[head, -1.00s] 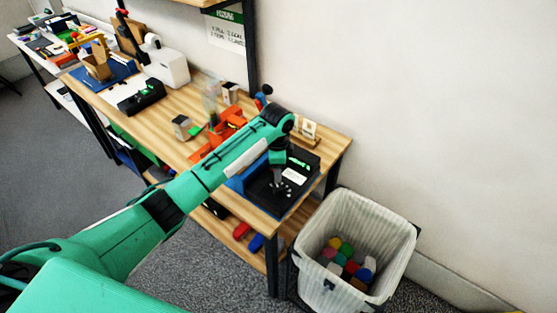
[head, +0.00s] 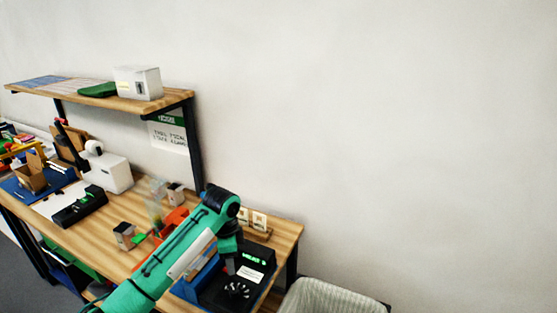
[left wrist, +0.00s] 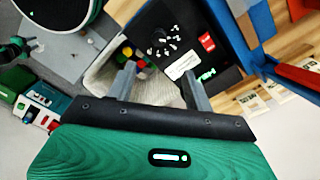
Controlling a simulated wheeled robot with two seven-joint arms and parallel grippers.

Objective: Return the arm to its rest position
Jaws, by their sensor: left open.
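My left arm, green, reaches over the wooden table from the bottom left in the head view. Its gripper (head: 232,266) points down above a black device (head: 258,257) with a green lit display and a white label. In the left wrist view my left gripper (left wrist: 158,84) has its two grey fingers apart with nothing between them. The black device (left wrist: 170,25) lies beyond the fingers there.
A white-lined bin (head: 333,298) stands beside the table's right end; coloured items inside show in the left wrist view. A blue tray (head: 188,290) is close to the arm. A shelf (head: 110,101) rises over the table's back. The wall area at right is bare.

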